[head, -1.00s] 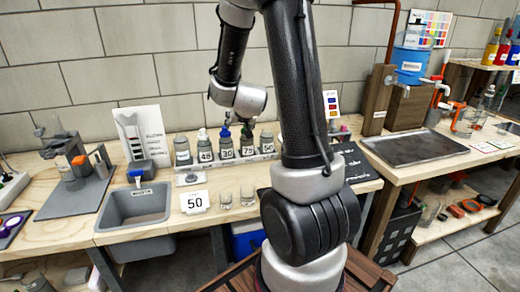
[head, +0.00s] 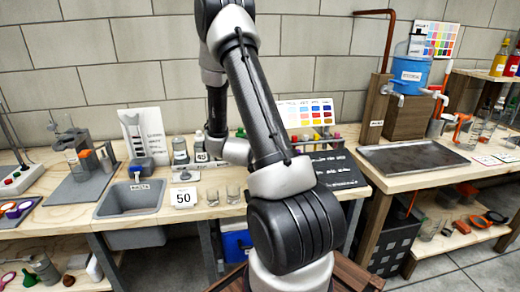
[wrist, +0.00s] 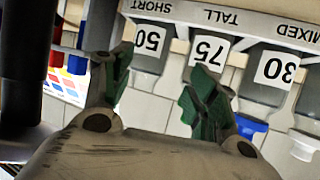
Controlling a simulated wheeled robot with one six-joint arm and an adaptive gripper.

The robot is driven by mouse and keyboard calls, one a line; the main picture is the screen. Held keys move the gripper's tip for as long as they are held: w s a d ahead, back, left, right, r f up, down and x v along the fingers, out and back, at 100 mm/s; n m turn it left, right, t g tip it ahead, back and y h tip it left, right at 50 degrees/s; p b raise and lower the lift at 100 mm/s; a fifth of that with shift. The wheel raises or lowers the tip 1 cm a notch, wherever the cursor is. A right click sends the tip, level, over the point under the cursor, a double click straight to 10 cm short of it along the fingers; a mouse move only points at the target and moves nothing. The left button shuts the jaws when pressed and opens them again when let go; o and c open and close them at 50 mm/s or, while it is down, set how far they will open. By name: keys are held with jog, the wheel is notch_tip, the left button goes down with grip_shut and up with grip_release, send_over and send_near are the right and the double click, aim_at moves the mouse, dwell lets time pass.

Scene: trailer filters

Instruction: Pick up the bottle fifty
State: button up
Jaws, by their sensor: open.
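The bottle labelled 50 (wrist: 150,42) shows upside down in the wrist view, in the gap between my fingers. Next to it stands the bottle labelled 75 (wrist: 209,50), partly behind one finger, then the bottle labelled 30 (wrist: 275,70). My gripper (wrist: 160,90) is open, with green finger pads either side of the 50 bottle in the picture. I see no contact, and cannot tell how far the fingers are from it. In the head view my arm hides the 50 bottle and my gripper.
A rack edge with printed words (wrist: 222,16) runs along the bottles. A colour chart (head: 305,112) and a dark board stand right of my arm.

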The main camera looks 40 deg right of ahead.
jog(key=shift+s+d+f, duration=0.25)
jog(key=shift+d+f, duration=0.1)
jog(key=shift+d, duration=0.05)
jog(key=shift+w+d+f, duration=0.1)
jog(key=shift+d+f, duration=0.05)
jog(key=shift+d, duration=0.15)
jog(key=x, duration=0.7)
jog(key=shift+d, duration=0.2)
jog(key=c, duration=0.9)
jog(key=shift+h, duration=0.3)
jog(key=shift+c, duration=0.5)
